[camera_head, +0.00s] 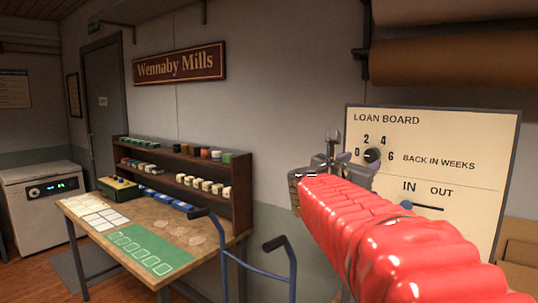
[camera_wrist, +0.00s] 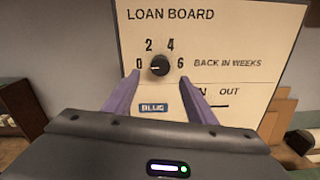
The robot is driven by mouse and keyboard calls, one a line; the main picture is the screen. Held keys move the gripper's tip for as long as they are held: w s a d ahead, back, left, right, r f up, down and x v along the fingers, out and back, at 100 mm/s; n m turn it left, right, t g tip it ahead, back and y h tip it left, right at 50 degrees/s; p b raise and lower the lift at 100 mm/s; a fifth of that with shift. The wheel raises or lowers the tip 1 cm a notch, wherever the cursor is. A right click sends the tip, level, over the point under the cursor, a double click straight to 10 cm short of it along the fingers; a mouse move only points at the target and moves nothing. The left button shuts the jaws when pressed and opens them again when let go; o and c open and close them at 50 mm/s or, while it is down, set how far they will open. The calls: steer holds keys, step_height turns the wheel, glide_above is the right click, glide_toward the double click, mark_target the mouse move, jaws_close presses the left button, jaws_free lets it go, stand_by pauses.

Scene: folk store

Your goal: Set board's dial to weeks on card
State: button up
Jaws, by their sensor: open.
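The loan board (camera_head: 450,130) is a cream panel on the wall at the right, and it fills the upper wrist view (camera_wrist: 250,40). Its black dial (camera_wrist: 159,65) has the numbers 0, 2, 4 and 6 around it, and its pale mark points left towards 0. The dial also shows in the head view (camera_head: 372,155). My gripper (camera_wrist: 161,77) is open and empty, its purple fingers pointing at the board either side of and below the dial. I cannot tell whether they touch it. A small blue label reading BLUE (camera_wrist: 154,107) shows below the dial. No card with weeks is readable.
A slider (camera_head: 406,205) sits under IN on the board. A wooden table (camera_head: 195,232) with a green mat (camera_head: 150,250) and a shelf (camera_head: 240,190) stands left. A blue-framed trolley (camera_head: 275,245) stands between. Brown rolls (camera_head: 455,60) hang above the board.

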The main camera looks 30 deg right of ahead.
mark_target(371, 157)
steer(key=x, duration=0.8)
steer(key=shift+c, duration=0.4)
steer(key=c, duration=1)
steer(key=shift+o, duration=0.2)
steer(key=shift+m, duration=0.4)
steer(key=m, duration=1)
steer(key=shift+m, duration=0.4)
steer(key=shift+f, duration=0.1)
